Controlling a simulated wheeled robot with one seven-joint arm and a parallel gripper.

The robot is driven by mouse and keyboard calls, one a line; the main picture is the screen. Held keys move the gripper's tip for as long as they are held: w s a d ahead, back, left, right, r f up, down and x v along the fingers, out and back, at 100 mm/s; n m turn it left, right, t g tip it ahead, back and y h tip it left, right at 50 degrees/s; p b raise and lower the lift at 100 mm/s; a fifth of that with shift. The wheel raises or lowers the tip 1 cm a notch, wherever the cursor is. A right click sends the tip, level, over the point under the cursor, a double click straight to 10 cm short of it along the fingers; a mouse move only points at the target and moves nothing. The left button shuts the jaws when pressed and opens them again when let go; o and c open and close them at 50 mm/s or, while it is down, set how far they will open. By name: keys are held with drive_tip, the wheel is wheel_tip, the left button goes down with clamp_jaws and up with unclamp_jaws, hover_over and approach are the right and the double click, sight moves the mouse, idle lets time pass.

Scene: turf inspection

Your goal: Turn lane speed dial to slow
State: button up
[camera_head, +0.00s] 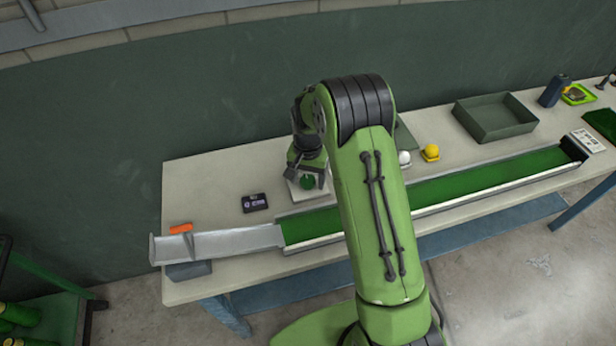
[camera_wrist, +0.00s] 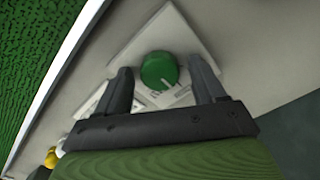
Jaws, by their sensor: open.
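The speed dial is a round green knob (camera_wrist: 158,70) with a pale pointer line, on a light square plate (camera_wrist: 181,35). In the wrist view it sits between and just beyond the two fingertips of my gripper (camera_wrist: 162,82), which is open. The pointer line runs toward the lower right of the knob in that view. The markings on the plate are partly hidden by my fingers and too small to read. In the head view the knob (camera_head: 306,182) shows under my gripper (camera_head: 307,172), on the table behind the lane. I cannot tell whether a finger touches the knob.
The green turf lane (camera_head: 470,180) with raised pale rails runs along the table front. A black box with a display (camera_head: 254,203) and an orange block (camera_head: 181,228) lie left of the dial. A white ball (camera_head: 404,158), a yellow ball (camera_head: 431,152) and a grey tray (camera_head: 494,117) stand right.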

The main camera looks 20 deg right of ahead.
drive_tip(key=c, duration=1.1)
drive_tip(key=shift+o, duration=0.2)
drive_tip(key=shift+n, duration=0.4)
drive_tip(key=n, duration=0.3)
drive_tip(key=shift+n, duration=0.3)
drive_tip(key=shift+r+n, duration=0.1)
drive_tip(key=shift+n, duration=2.1)
drive_tip(key=o, duration=1.1)
drive_tip(key=shift+c, duration=0.2)
